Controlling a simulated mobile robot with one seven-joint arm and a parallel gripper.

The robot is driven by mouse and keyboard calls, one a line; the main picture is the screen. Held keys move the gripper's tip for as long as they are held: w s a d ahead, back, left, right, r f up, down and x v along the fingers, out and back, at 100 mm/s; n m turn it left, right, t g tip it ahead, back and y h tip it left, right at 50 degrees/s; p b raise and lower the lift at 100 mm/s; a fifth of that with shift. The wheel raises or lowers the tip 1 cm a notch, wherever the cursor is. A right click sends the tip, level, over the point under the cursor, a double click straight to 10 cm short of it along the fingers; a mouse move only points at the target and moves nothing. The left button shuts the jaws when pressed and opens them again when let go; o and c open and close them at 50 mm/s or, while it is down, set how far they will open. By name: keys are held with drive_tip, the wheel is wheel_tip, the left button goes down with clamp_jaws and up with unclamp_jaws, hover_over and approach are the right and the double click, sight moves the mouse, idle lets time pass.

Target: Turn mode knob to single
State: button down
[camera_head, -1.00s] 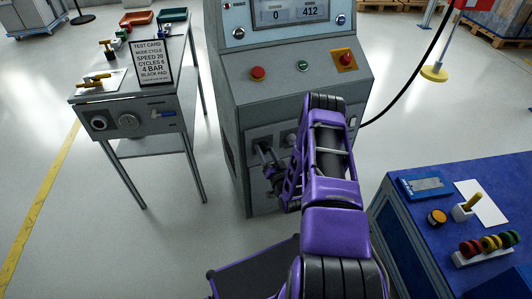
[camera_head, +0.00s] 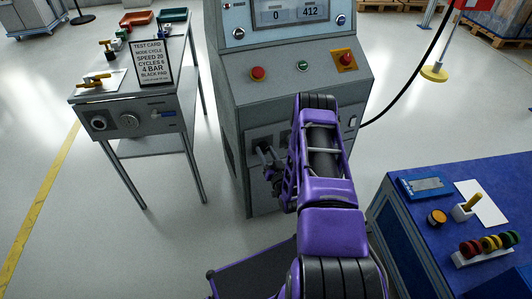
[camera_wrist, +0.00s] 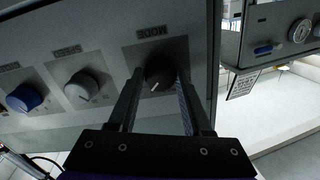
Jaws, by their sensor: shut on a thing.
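The black mode knob (camera_wrist: 158,74) sits on a dark plate under the label MODE in the wrist view, with a white pointer line on its face. My gripper (camera_wrist: 157,82) is shut on this knob, one finger on each side. In the head view my gripper (camera_head: 264,152) is at the lower front panel of the grey machine (camera_head: 300,95), partly hidden by my arm. The knob itself cannot be made out there. The pointer leans down and to the left in the wrist picture; the position marks are not readable.
A grey knob (camera_wrist: 84,86) and a blue knob (camera_wrist: 24,97) are beside the mode knob on the same panel. A test card (camera_head: 150,63) stands on the side table at left. A blue bench (camera_head: 390,215) with small parts is at right.

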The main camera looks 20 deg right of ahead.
drive_tip(key=n, duration=0.6)
drive_tip(key=shift+n, duration=0.3)
drive_tip(key=n, duration=0.6)
drive_tip(key=shift+d, duration=0.1)
drive_tip(key=shift+n, duration=0.3)
drive_tip(key=shift+c, duration=1.7)
unclamp_jaws()
drive_tip(key=shift+s, duration=0.15)
